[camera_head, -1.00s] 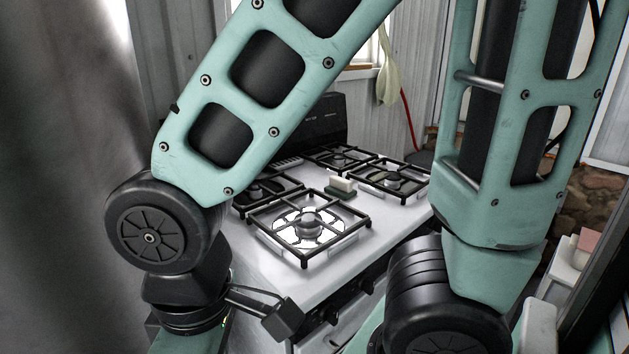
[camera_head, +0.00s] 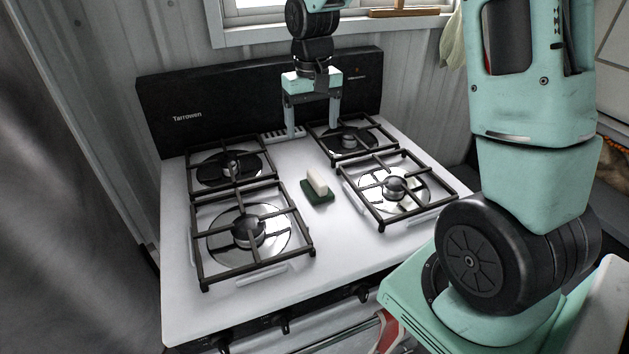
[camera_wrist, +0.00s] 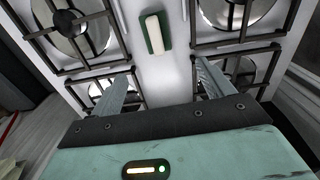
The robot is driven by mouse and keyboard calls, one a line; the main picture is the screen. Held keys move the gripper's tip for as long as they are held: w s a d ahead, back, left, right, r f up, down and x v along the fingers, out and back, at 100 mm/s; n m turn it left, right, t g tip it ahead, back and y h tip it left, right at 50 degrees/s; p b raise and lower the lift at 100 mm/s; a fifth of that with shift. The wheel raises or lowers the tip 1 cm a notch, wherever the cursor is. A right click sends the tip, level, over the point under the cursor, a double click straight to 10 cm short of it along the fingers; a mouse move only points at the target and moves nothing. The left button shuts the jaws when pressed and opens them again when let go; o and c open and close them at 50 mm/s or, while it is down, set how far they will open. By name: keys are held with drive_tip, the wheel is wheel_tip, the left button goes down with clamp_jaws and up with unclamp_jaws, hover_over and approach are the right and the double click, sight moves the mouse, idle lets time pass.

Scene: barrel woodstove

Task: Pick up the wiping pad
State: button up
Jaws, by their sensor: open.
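The wiping pad (camera_head: 317,189) is a small block with a dark green base and a cream top. It lies on the white stove top (camera_head: 283,268), in the clear strip between the left and right burner grates. It also shows in the wrist view (camera_wrist: 156,34), at top centre. My gripper (camera_head: 314,130) is open and empty, pointing down above the back of the stove top, behind the pad and apart from it. In the wrist view its two fingers (camera_wrist: 158,76) are spread wide, with the pad beyond them.
Black burner grates stand on both sides of the pad: front left (camera_head: 250,233), back left (camera_head: 231,166), right (camera_head: 397,186) and back right (camera_head: 349,138). A black backsplash (camera_head: 220,112) rises behind. A window (camera_head: 262,10) and a hanging cloth (camera_head: 451,43) are at the back.

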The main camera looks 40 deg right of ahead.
sight(317, 177)
drive_tip(key=f, duration=0.3)
drive_tip(key=f+p, duration=0.1)
drive_tip(key=f, duration=0.7)
drive_tip(key=shift+s+d+p, duration=0.15)
drive_tip(key=shift+d+p, duration=0.15)
drive_tip(key=shift+d, duration=0.05)
drive_tip(key=f, duration=0.2)
drive_tip(key=f+p, duration=0.1)
drive_tip(key=f, duration=0.1)
drive_tip(key=shift+s+a+p, duration=0.1)
drive_tip(key=shift+s+p, duration=0.2)
drive_tip(key=shift+s, duration=0.1)
drive_tip(key=shift+f, duration=0.7)
drive_tip(key=c, duration=1.1)
